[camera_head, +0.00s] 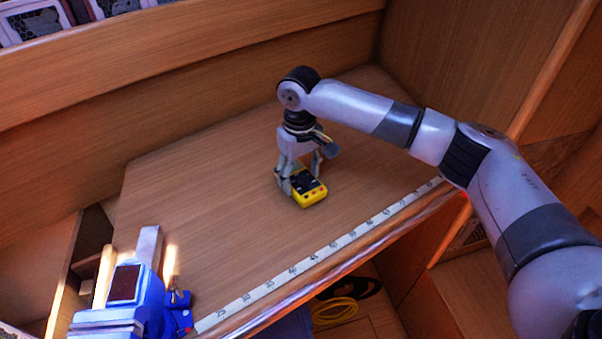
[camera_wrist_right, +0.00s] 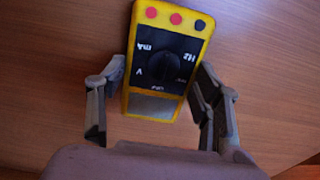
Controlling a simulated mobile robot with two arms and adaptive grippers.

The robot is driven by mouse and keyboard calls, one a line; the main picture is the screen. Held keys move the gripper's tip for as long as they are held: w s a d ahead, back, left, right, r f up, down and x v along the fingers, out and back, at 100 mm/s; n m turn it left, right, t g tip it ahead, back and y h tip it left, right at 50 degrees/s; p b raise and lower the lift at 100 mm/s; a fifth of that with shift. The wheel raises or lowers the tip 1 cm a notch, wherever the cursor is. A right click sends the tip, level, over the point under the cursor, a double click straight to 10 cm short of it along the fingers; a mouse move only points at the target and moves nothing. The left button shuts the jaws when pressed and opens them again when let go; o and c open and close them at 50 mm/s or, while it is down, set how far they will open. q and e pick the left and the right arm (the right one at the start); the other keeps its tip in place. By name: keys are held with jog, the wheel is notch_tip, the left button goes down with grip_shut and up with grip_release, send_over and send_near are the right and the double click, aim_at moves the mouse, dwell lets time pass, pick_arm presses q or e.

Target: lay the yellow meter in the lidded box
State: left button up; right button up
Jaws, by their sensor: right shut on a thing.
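The yellow meter (camera_head: 309,195) has a black face, a dial and a grey screen, and is at the middle of the wooden tabletop. In the right wrist view the meter (camera_wrist_right: 165,60) sits between the two fingers, its red and black sockets away from the palm. My right gripper (camera_head: 299,180) points down and is shut on the meter's sides. The meter is on or just above the wood; I cannot tell which. My left gripper is not in view. I cannot make out a lidded box in either view.
A blue vise-like tool (camera_head: 140,300) stands at the lower left of the wooden tabletop (camera_head: 200,200). A white measuring tape (camera_head: 330,248) runs along the front edge. A coiled yellow line (camera_head: 335,311) lies below that edge. The tabletop left of my gripper is clear.

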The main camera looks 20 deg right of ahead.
jog(key=shift+f, duration=0.1)
jog(key=o, duration=1.3)
jog(key=shift+f, duration=0.1)
